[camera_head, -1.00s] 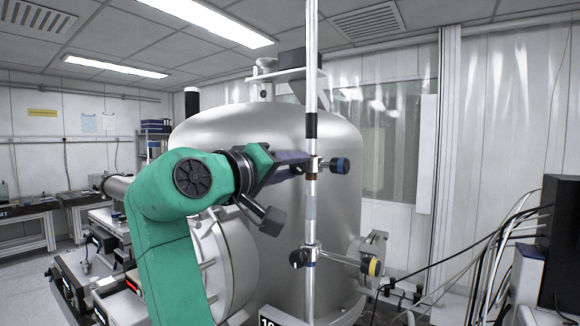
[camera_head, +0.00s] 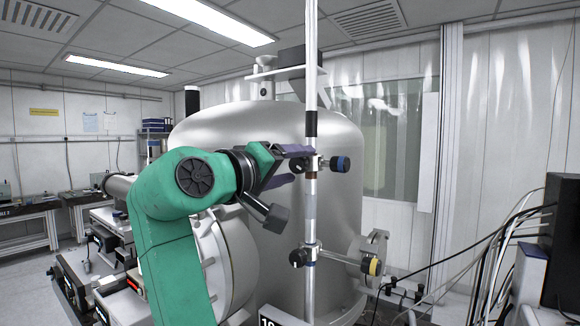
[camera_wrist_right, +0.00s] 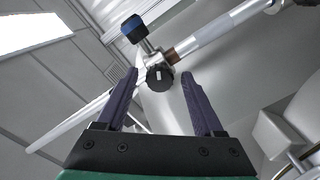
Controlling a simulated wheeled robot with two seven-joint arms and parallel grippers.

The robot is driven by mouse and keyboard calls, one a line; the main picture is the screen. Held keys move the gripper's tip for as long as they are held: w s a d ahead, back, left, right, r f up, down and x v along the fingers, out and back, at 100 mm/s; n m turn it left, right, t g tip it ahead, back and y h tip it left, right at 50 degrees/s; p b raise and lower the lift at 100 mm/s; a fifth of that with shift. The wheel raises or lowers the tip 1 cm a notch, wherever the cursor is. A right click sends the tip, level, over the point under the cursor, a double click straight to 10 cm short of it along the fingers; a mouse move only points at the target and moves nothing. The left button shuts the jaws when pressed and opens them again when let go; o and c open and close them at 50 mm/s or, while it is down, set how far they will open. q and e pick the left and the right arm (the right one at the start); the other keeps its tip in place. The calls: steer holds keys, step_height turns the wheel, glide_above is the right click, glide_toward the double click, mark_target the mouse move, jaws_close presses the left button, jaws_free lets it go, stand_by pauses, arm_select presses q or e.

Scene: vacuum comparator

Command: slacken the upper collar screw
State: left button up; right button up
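The upper collar (camera_head: 313,164) sits on the upright metal post (camera_head: 311,205). A rod with a blue-and-black knob (camera_head: 340,164) sticks out to its right; this knob also shows in the right wrist view (camera_wrist_right: 134,28). The collar's round black screw head (camera_wrist_right: 160,79), with a small white mark, faces my right wrist camera. My right gripper (camera_head: 302,166) is open at the collar, its two purple fingers apart. In the wrist view the screw head appears between the fingertips, with a gap on both sides. I cannot tell how deep it sits. My left gripper is out of view.
A lower collar (camera_head: 310,255) on the same post carries a dark knob and a side rod with a yellow-faced knob (camera_head: 374,267). The large steel vessel (camera_head: 265,125) stands close behind. Cables (camera_head: 495,245) hang at the right.

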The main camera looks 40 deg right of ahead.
steer(key=b+v, duration=0.4)
steer(key=v, duration=1)
steer(key=shift+a, duration=0.25)
